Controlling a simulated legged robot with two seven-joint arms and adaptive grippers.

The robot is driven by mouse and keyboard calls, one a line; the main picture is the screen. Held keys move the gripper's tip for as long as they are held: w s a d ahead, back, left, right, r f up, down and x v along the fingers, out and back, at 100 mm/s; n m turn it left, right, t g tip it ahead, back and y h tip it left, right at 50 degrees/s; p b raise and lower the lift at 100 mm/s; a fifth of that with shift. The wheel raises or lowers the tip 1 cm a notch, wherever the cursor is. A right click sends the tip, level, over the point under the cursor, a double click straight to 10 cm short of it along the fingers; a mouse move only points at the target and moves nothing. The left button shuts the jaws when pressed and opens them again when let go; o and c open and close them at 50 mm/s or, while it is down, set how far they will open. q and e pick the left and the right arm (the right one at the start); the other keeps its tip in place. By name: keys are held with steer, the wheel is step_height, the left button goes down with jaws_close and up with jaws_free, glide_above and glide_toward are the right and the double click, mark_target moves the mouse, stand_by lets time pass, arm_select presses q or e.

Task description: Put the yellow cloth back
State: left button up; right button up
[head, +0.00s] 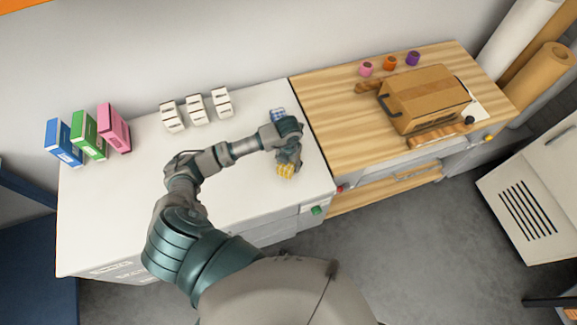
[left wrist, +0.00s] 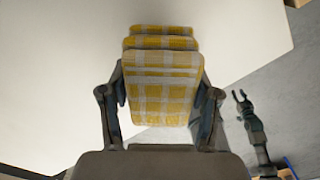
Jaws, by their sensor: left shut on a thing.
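The yellow cloth (head: 285,171) is a folded, yellow and white checked stack. It shows large in the left wrist view (left wrist: 160,85), between the two fingers. My left gripper (head: 288,164) is shut on it, over the white worktop near its right front edge. I cannot tell whether the cloth touches the worktop. A blue and white checked cloth (head: 278,114) lies farther back on the white worktop, partly hidden by my left arm. My right gripper (left wrist: 242,96) shows small in the left wrist view, with its fingers apart and empty. It is not in the head view.
The white worktop (head: 120,215) carries blue, green and pink boxes (head: 88,138) at the left and several white holders (head: 196,108) at the back. The wooden bench (head: 320,95) on the right holds a cardboard box (head: 428,95) and small cups (head: 390,63). The worktop's left front is clear.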

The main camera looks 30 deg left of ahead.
mark_target(288, 167)
arm_select(q)
step_height(288, 167, down, 3)
steer(key=shift+r, duration=0.1)
steer(key=shift+f, duration=0.35)
steer(key=shift+a, duration=0.1)
steer(key=shift+f, duration=0.1)
steer(key=o, duration=1.1)
step_height(288, 167, up, 12)
steer(key=shift+r, duration=0.1)
